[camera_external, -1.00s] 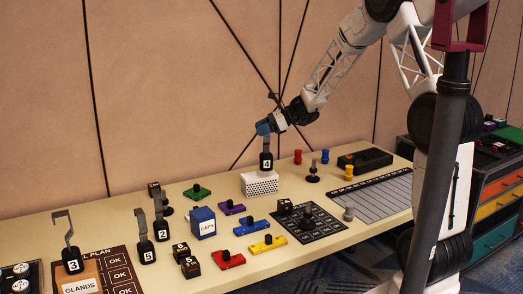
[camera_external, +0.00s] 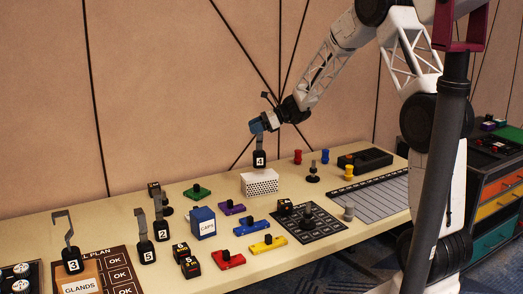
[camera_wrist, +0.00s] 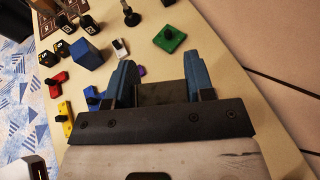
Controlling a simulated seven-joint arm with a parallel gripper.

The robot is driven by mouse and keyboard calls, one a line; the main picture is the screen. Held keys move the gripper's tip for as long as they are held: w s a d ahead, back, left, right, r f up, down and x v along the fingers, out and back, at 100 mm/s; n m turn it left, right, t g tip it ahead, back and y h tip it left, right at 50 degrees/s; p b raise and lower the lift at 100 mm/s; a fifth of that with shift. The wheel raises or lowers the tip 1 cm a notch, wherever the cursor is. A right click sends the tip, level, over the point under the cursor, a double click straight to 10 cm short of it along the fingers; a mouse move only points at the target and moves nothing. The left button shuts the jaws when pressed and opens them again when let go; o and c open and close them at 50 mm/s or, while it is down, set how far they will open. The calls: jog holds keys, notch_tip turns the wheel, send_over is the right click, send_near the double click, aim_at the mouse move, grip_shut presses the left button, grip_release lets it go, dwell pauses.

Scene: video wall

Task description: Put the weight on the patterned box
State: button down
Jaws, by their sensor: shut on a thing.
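A black weight (camera_external: 259,160) with a white label "4" hangs upright by its grey hook from my gripper (camera_external: 258,131). My gripper has blue fingers and is shut on the hook. The patterned box (camera_external: 260,185), white with dark dots, stands on the table directly below the weight. The weight's lower end is close to the box's top; I cannot tell whether they touch. In the wrist view, my gripper (camera_wrist: 160,80) shows two blue fingers with a dark piece between them, and the patterned box is not clearly visible.
Other hooked weights (camera_external: 146,254) stand to the left, near a blue CAPS box (camera_external: 202,223). Green (camera_external: 197,192), purple, blue, red and yellow handled pieces lie around. Small red and blue pegs (camera_external: 325,157) and a black tray (camera_external: 366,161) are to the right.

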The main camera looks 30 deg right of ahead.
aim_at(255, 152)
jog(key=shift+f, duration=1.75)
jog(key=shift+c, duration=2.4)
grip_release()
jog(key=v, duration=1.2)
jog(key=shift+s, duration=0.1)
